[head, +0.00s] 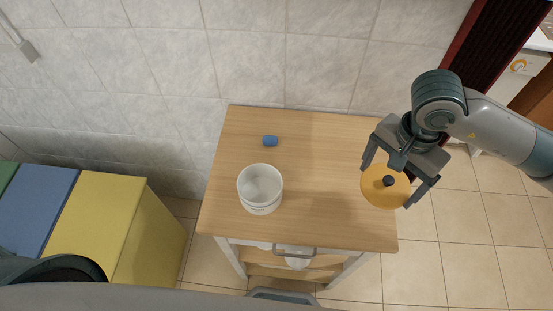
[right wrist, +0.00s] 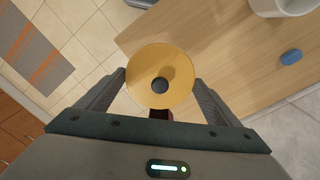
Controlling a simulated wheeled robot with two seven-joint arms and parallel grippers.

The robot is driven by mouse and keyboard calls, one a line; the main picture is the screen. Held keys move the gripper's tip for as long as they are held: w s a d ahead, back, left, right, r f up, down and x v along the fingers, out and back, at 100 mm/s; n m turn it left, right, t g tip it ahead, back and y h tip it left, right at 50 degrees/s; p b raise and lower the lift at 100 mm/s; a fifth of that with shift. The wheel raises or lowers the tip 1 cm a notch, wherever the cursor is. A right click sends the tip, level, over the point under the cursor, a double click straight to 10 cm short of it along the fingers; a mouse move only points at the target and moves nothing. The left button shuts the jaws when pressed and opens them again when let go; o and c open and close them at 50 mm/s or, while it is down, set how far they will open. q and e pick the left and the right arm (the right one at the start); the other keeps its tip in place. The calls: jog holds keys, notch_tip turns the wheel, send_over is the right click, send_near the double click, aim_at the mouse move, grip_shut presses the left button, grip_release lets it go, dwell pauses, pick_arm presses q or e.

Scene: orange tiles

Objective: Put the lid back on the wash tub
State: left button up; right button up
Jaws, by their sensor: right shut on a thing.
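The wash tub (head: 260,189) is a white round open tub standing upright on the wooden table, left of the table's middle. It shows in part at the top of the right wrist view (right wrist: 285,5). The lid (head: 376,197) is a flat orange-yellow disc with a dark round knob (head: 388,181). My right gripper (head: 387,186) is shut on the lid, one finger at each side of it, at the table's right edge. The lid also fills the space between the fingers in the right wrist view (right wrist: 160,62). My left gripper is not in view.
A small blue object (head: 270,141) lies on the table (head: 310,180) behind the tub. The tabletop between tub and lid is clear. A tiled wall (head: 290,60) stands behind. Yellow (head: 105,215) and blue boxes stand at the left.

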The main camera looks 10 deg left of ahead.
aim_at(391, 172)
jog(key=n, duration=0.1)
jog(key=w+n, duration=0.1)
jog(key=n, duration=0.1)
jog(key=w+d+n+b, duration=0.1)
jog(key=shift+r+n, duration=0.4)
pick_arm(q)
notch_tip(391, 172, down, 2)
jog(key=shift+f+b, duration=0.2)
jog(key=shift+b, duration=0.3)
pick_arm(e)
jog(key=n, duration=0.1)
jog(key=w+r+n, duration=0.1)
jog(key=n, duration=0.1)
jog(key=shift+w+d+n, duration=0.15)
jog(key=shift+d+n, duration=0.15)
jog(key=shift+d, duration=0.05)
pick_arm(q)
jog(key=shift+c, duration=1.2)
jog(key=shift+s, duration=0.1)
pick_arm(e)
jog(key=shift+a, duration=0.15)
